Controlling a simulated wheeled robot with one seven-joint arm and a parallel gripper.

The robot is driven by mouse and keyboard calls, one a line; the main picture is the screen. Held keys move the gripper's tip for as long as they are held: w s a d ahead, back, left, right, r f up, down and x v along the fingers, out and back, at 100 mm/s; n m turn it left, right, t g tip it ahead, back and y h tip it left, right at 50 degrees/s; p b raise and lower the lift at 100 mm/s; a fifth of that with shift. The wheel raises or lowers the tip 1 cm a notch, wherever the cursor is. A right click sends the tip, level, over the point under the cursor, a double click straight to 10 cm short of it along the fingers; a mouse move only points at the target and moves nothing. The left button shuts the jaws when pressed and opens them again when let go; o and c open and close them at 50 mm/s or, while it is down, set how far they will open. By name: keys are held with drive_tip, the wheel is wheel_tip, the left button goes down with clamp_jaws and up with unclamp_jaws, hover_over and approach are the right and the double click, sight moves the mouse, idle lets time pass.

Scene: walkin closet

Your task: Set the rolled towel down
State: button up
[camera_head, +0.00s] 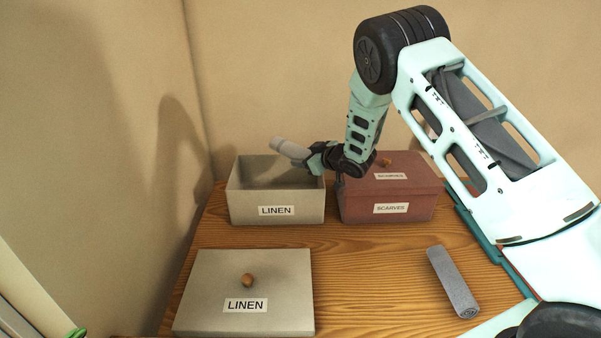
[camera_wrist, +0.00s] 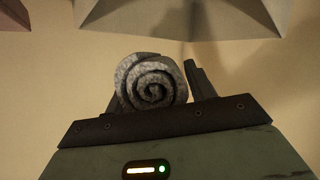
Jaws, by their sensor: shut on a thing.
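My gripper (camera_head: 308,158) is shut on a light grey rolled towel (camera_head: 287,147) and holds it over the right part of the open LINEN box (camera_head: 276,212). The towel is tilted, its far left end higher, and appears to be above the rim. In the wrist view the towel's spiral end (camera_wrist: 152,86) shows between my gripper's fingers (camera_wrist: 160,80). A second, darker grey rolled towel (camera_head: 453,282) lies on the wooden table at the front right. The LINEN box's floor is mostly hidden by its front wall.
The LINEN lid (camera_head: 210,292) with a wooden knob lies flat at the front left of the table (camera_head: 365,265). A closed reddish SCARVES box (camera_head: 415,192) stands right beside the LINEN box. The table between the lid and the second towel is clear. Walls (camera_head: 275,60) rise behind.

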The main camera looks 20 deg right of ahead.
wheel_tip(320, 180, down, 5)
drive_tip(key=shift+r+p, duration=0.15)
drive_tip(key=shift+p, duration=0.4)
drive_tip(key=shift+f+b, duration=0.5)
drive_tip(key=shift+f, duration=0.1)
drive_tip(key=o, duration=1)
drive_tip(key=shift+f, duration=0.1)
